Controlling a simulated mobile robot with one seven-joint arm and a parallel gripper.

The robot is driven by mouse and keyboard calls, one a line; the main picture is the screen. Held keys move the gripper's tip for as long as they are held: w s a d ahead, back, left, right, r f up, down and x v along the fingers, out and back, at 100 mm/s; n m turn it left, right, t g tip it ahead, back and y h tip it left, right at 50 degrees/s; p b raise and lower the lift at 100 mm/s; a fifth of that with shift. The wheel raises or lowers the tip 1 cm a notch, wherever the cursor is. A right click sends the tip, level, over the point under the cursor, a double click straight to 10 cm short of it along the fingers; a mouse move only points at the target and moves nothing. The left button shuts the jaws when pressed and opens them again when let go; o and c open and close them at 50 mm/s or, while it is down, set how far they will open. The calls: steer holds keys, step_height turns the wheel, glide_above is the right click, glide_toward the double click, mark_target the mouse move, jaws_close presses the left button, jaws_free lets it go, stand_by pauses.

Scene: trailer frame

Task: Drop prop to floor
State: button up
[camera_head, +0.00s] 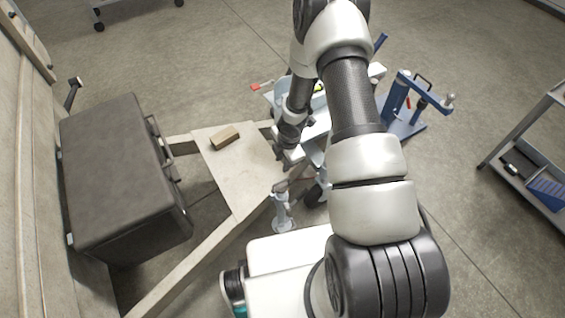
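A pale grey post (283,213), perhaps the prop, stands at the right side of the trailer frame (184,268), with a crank-like handle at its top. I cannot tell for sure that it is the prop, nor whether its foot touches the floor. My gripper (282,160) is just above and behind this post, by the right edge of the frame's flat plate (237,180). It is small and partly hidden by my arm. I cannot see whether its fingers are apart or touch anything.
A small wooden block (225,138) lies on the plate. A large dark case (115,170) sits at the left. A cart with tools (318,100) and a blue stand (405,105) are behind my arm. A grey shelf cart (530,175) stands right. Open floor (480,255) lies lower right.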

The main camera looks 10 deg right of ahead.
step_height(320, 180, up, 15)
steer(key=s+p, duration=0.2)
steer(key=p, duration=0.2)
steer(key=shift+s+d, duration=0.4)
steer(key=shift+d, duration=0.05)
steer(key=s+d+r+m+t+h, duration=0.1)
steer(key=d+r+m+h, duration=0.2)
steer(key=r, duration=0.8)
steer(key=s+d+r+m+t, duration=0.1)
steer(key=d+r+m, duration=0.2)
steer(key=r+m, duration=0.55)
steer(key=s+a+r+m+t+y, duration=0.1)
steer(key=s+a+r+m, duration=0.3)
steer(key=s+r, duration=0.55)
steer(key=s+a+r+m+t+y, duration=0.1)
steer(key=s+a+r+m, duration=0.1)
steer(key=s+r+m, duration=0.55)
step_height(320, 180, up, 15)
steer(key=s+n+p, duration=0.1)
steer(key=p, duration=1.1)
steer(key=shift+s+a+f+p, duration=0.2)
steer(key=shift+p, duration=0.2)
